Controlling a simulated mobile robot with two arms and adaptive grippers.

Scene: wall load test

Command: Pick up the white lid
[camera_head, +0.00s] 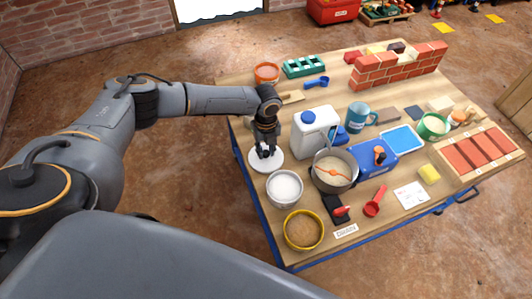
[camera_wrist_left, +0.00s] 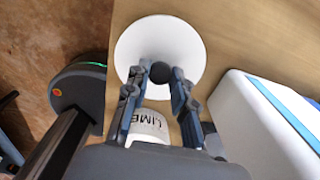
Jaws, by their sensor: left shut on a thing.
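The white lid (camera_head: 258,161) is a round white disc at the left edge of the workbench in the head view. In the left wrist view the white lid (camera_wrist_left: 145,38) lies below the fingers, with a dark round knob (camera_wrist_left: 161,72) at its middle. My left gripper (camera_head: 265,152) is over the lid's middle, and in the left wrist view my left gripper (camera_wrist_left: 160,76) has its fingertips closed on the knob. I cannot tell whether the lid touches the tabletop. My right gripper is not in view.
A white jug (camera_head: 313,133) with a blue cap stands just right of the gripper. A tub of white powder (camera_head: 285,187), marked LIME in the wrist view, stands in front of the lid. A metal pot (camera_head: 334,171) and a yellow-rimmed bucket (camera_head: 303,230) are nearby.

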